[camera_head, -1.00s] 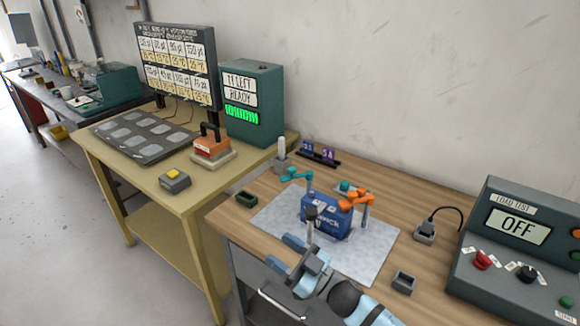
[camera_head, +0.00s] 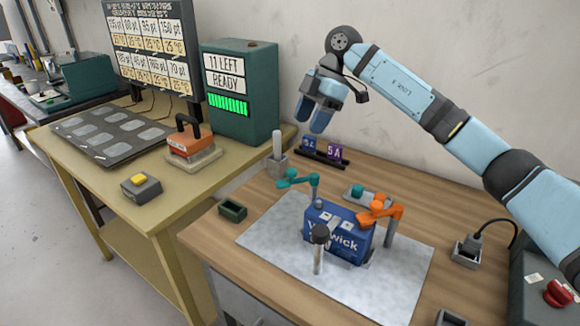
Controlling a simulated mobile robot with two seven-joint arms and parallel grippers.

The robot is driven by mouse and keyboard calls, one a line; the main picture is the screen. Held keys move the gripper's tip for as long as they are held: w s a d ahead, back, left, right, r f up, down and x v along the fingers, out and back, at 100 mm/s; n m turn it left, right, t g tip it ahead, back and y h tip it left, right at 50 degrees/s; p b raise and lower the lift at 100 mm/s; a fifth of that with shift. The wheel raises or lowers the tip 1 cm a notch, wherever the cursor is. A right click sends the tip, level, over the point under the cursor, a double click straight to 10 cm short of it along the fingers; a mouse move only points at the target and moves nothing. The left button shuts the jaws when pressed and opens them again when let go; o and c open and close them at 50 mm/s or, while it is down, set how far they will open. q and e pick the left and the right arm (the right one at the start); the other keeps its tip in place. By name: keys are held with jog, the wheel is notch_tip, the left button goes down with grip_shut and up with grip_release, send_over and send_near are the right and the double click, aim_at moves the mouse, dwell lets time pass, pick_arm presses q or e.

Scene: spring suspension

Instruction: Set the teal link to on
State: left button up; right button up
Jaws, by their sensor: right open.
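The teal link (camera_head: 299,179) is a small arm on a grey post, at the back left of a blue box (camera_head: 337,233) on the pale mat. It points out to the left, away from the box. A similar orange link (camera_head: 380,211) stands on a post at the box's right, reaching over toward the box. My right gripper (camera_head: 315,116) hangs in the air behind and above the teal link, fingers pointing down, apart from it and empty. My left gripper is not in view.
A black post (camera_head: 319,246) stands in front of the box. A small tray with a teal piece (camera_head: 358,193) lies behind it. A holder with purple cards (camera_head: 321,151) stands at the back. A dark green bin (camera_head: 232,210) and a grey socket (camera_head: 466,252) flank the mat (camera_head: 270,240).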

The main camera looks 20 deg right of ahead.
aim_at(292, 171)
jog(key=shift+m+h, duration=0.3)
jog(key=shift+h, duration=0.1)
jog(key=x, duration=0.8)
jog(key=b+x, duration=0.1)
jog(key=x, duration=0.3)
jog(key=shift+w+d+f, duration=0.25)
jog(key=shift+f, duration=0.05)
jog(key=shift+c, duration=0.5)
grip_shut()
